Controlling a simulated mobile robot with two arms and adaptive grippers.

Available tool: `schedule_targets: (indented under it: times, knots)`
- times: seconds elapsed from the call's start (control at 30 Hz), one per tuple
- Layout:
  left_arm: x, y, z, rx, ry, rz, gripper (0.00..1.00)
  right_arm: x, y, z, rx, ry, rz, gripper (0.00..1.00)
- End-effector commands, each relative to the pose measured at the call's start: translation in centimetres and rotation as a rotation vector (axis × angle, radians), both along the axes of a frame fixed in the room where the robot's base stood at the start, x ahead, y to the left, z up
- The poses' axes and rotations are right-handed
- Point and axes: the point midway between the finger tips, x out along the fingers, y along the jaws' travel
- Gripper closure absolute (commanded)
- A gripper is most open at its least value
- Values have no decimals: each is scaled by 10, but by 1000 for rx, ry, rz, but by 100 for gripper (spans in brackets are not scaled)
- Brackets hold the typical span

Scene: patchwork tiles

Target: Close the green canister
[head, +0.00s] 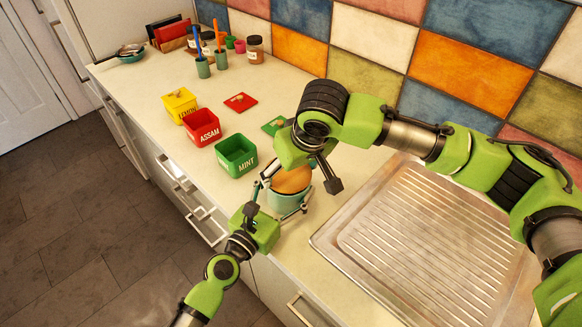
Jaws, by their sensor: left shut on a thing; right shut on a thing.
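A pale green round canister (287,200) stands near the counter's front edge. My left gripper (283,198) comes from the front and is shut around its body, one finger on each side. A round orange-brown wooden lid (291,180) is over the canister's mouth. My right gripper (300,176) reaches down from above and is shut on the lid, partly covering it. I cannot tell whether the lid is fully seated or slightly raised.
An open green MINT box (236,157), red ASSAM box (202,128) and yellow LEMON box (180,105) stand to the left. A red lid (240,102) and green lid (272,127) lie behind. A metal drainboard (420,240) is at right. Jars and cups fill the back.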

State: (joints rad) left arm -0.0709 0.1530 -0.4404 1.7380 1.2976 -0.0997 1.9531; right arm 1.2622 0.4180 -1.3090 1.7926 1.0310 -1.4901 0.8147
Motion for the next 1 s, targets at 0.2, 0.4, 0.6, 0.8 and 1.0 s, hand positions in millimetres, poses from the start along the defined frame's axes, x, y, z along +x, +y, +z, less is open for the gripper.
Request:
schedule_targets:
  times: [0.2,0.4,0.6,0.8,1.0]
  knots:
    - [0,0,0,0,0,0,68,0,0,0,0,-1,0,48]
    - [0,0,0,0,0,0,68,0,0,-1,1,0,0,48]
    - [0,0,0,0,0,0,68,0,0,-5,0,1,0,48]
    - [0,0,0,0,0,0,68,0,0,-9,1,0,0,48]
    - [0,0,0,0,0,0,68,0,0,-12,0,0,0,48]
